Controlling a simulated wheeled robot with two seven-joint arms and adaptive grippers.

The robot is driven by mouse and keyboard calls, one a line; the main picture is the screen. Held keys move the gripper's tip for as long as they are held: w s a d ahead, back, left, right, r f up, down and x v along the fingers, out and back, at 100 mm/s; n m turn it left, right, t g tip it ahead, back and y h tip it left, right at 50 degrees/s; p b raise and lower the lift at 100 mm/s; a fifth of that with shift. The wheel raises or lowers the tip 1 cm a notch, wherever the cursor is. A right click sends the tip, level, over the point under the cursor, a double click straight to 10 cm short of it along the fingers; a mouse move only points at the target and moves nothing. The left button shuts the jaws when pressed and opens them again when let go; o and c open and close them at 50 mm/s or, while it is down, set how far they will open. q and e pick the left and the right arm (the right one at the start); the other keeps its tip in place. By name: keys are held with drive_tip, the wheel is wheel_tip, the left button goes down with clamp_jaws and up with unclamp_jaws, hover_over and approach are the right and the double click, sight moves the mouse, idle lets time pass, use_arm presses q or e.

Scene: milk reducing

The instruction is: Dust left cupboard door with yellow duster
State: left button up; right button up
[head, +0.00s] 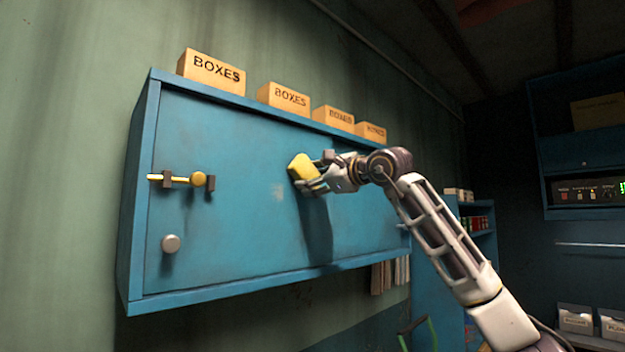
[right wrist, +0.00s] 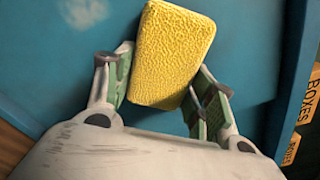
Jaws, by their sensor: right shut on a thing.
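The yellow duster (head: 301,167) is a sponge-like block held at the blue cupboard's front in the head view. My right gripper (head: 314,172) is shut on it, with a finger on either side; in the right wrist view the duster (right wrist: 172,55) sits between the fingers (right wrist: 162,90). The duster is against or very close to the left cupboard door (head: 235,225); I cannot tell whether it touches. The door has a brass bolt (head: 180,179) and a round knob (head: 170,243) at its left. A paler scuffed patch shows near the door's middle. My left gripper is not in view.
Several boxes (head: 211,72) labelled "BOXES" stand on top of the cupboard. Papers (head: 391,274) hang below its right end. A blue shelf unit (head: 470,240) stands behind my right arm. The door's left and lower parts are clear apart from the bolt and knob.

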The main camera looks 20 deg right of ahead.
drive_tip(key=shift+w+d, duration=0.3)
drive_tip(key=shift+d, duration=0.55)
drive_tip(key=shift+w+d, duration=0.3)
drive_tip(key=shift+d, duration=0.5)
drive_tip(key=shift+s, duration=0.1)
drive_tip(key=shift+b+v, duration=1.2)
drive_tip(key=shift+v, duration=1.75)
drive_tip(key=shift+s, duration=0.1)
drive_tip(key=v, duration=0.2)
drive_tip(key=shift+s+d, duration=0.15)
drive_tip(key=shift+s, duration=0.2)
